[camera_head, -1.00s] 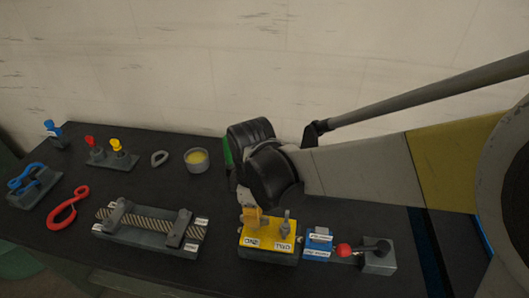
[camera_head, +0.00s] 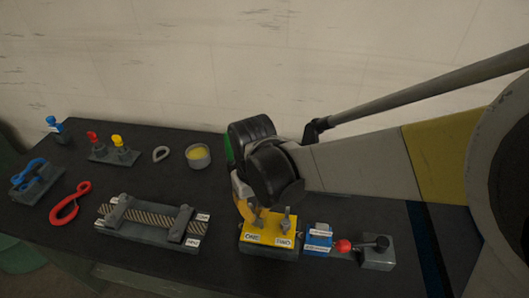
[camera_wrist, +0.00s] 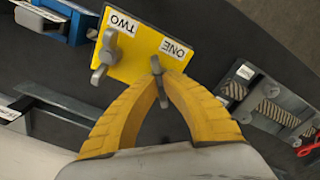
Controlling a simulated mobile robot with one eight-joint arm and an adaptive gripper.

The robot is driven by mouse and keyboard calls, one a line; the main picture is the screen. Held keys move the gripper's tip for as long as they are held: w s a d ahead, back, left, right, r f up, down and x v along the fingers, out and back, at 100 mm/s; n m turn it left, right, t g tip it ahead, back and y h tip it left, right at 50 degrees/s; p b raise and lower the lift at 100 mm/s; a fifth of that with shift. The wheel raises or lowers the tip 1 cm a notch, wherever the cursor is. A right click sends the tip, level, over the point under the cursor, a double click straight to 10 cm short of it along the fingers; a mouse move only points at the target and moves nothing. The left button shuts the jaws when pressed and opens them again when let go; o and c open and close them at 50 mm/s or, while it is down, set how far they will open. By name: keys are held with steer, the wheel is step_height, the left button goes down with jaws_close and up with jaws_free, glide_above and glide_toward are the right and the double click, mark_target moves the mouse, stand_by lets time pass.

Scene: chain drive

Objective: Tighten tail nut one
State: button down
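A yellow block (camera_head: 268,231) with labels ONE and TWO sits near the front of the table. Tail nut one (camera_head: 256,220) is a grey winged nut standing behind the ONE label. Tail nut two (camera_head: 286,224) stands to its right; its wings show in the wrist view (camera_wrist: 106,52). In the wrist view, the yellow fingers of my gripper (camera_wrist: 160,77) come together at their tips on tail nut one (camera_wrist: 162,98), with its grey wing between them. In the head view, my gripper reaches down to the block from behind, and its far finger is mostly hidden.
A blue block (camera_head: 318,240) and a grey block with a red-knobbed lever (camera_head: 378,252) stand right of the yellow block. A chain fixture (camera_head: 150,222) lies to the left, near a red hook (camera_head: 68,203). A cup (camera_head: 198,156) stands behind. The table between them is clear.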

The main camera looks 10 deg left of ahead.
steer(key=m, duration=1.2)
steer(key=shift+m, duration=0.4)
steer(key=m, duration=1.2)
steer(key=shift+m+p, duration=0.3)
steer(key=c, duration=1.5)
jaws_free()
steer(key=shift+c, duration=0.2)
